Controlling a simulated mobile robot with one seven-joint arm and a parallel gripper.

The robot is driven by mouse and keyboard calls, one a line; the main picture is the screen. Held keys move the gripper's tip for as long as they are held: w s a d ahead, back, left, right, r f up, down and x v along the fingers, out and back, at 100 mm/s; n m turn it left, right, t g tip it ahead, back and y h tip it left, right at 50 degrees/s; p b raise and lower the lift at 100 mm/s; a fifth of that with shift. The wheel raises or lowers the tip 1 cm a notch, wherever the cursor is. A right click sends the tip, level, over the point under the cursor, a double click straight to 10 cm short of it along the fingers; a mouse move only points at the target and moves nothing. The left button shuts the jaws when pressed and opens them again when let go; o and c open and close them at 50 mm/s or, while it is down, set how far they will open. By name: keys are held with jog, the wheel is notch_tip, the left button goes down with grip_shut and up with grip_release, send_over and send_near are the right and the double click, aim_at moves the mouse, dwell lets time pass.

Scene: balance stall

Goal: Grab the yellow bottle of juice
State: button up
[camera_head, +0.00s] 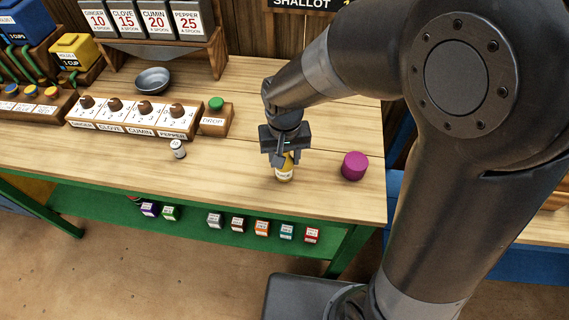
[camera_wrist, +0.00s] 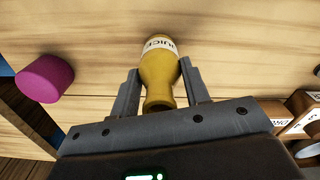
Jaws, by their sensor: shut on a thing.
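The yellow juice bottle (camera_wrist: 157,73) has a white label reading "JUICE". It sits between the two fingers of my gripper (camera_wrist: 158,85) in the wrist view, with the fingers shut on its sides. In the head view the bottle (camera_head: 285,174) shows below my gripper (camera_head: 284,158) near the front of the wooden table (camera_head: 240,180). The fingers hide its upper part there. I cannot tell whether its base touches the table.
A magenta cylinder (camera_head: 355,166) stands to the right of the bottle. A small white jar (camera_head: 178,149) stands to the left. A spice-labelled rack (camera_head: 130,116), a green-button box (camera_head: 215,118) and a dark bowl (camera_head: 153,80) are farther back. Small boxes line the green shelf (camera_head: 190,226) below.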

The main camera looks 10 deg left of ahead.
grip_shut()
jog(key=shift+r, duration=0.15)
